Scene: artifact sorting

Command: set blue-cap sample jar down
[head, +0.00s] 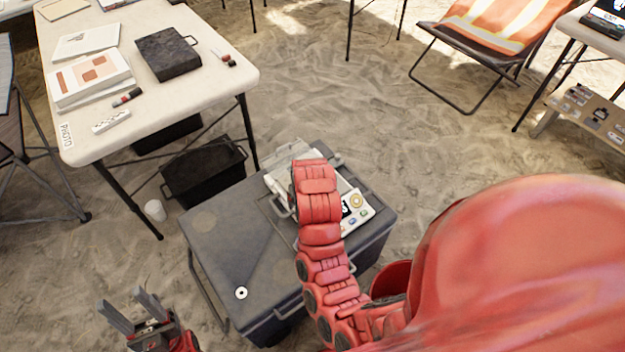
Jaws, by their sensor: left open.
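My left gripper (122,301) is at the lower left, its two grey fingers apart with nothing between them. It is left of the grey case (222,235), apart from it. My right arm reaches over the case. Its red links hide most of the right gripper, and I cannot tell its jaw state or whether it holds anything. I cannot make out a blue-cap sample jar; it may be behind the right arm.
A small white ring (241,293) lies on the case top, which is otherwise mostly clear at left. A pale table (205,95) with books and a dark box (168,53) is at upper left.

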